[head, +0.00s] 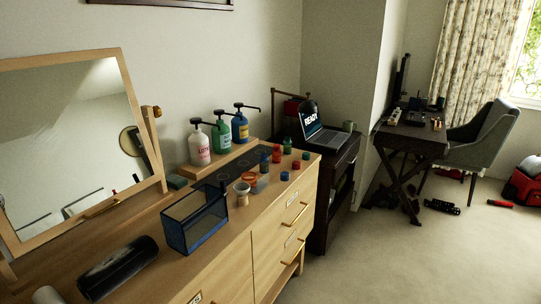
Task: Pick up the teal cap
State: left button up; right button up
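Several small coloured caps lie near the right front edge of the wooden dresser top. A small green-teal cap (305,155) is the farthest of the row and looks most like the teal cap, though its exact shade is hard to tell at this size. A red cap (296,165) and a blue cap (284,176) lie nearer in the same row. Small bottles (264,162) with coloured tops stand just left of them. Neither of my grippers is in view.
On the dresser (262,205) stand pump bottles (200,148), a blue-edged open box (193,222) and a mirror (75,140). A dark cylinder (120,268) lies at the near left. A laptop (318,130) is on a dark cabinet beyond.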

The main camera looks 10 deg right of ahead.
aim_at(306, 157)
jog(key=i+l+u, duration=0.2)
jog(key=u, duration=0.15)
jog(key=i+l+u, duration=0.15)
jog(key=l+u, duration=0.2)
jog(key=i+l+u, duration=0.1)
jog(key=l+u, duration=0.25)
jog(key=j, duration=0.1)
